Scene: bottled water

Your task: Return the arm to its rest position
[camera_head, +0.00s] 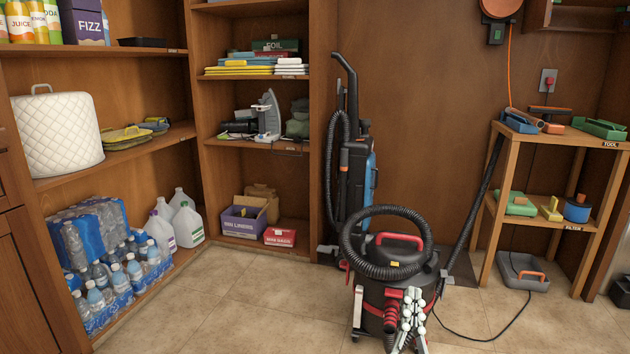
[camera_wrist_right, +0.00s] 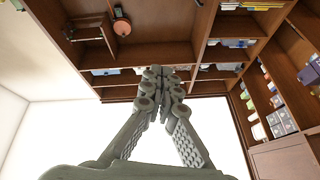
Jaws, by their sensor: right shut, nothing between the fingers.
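My right gripper (camera_head: 413,297) shows at the bottom of the head view, right of centre, with its pale jointed fingers pointing up. It appears in front of the black and red canister vacuum (camera_head: 372,300) and hides part of it. In the right wrist view my right gripper (camera_wrist_right: 165,75) has its fingertips together, with nothing held between them. My left gripper does not show in either view. Packs of bottled water (camera_head: 122,285) stand on the lowest shelf at the left, well away from the gripper.
An upright vacuum (camera_head: 357,170) stands behind the canister vacuum. A wooden tool rack (camera_head: 560,138) is at the right, with a grey tray (camera_head: 522,270) on the floor below. The tiled floor (camera_head: 225,310) at centre left is clear.

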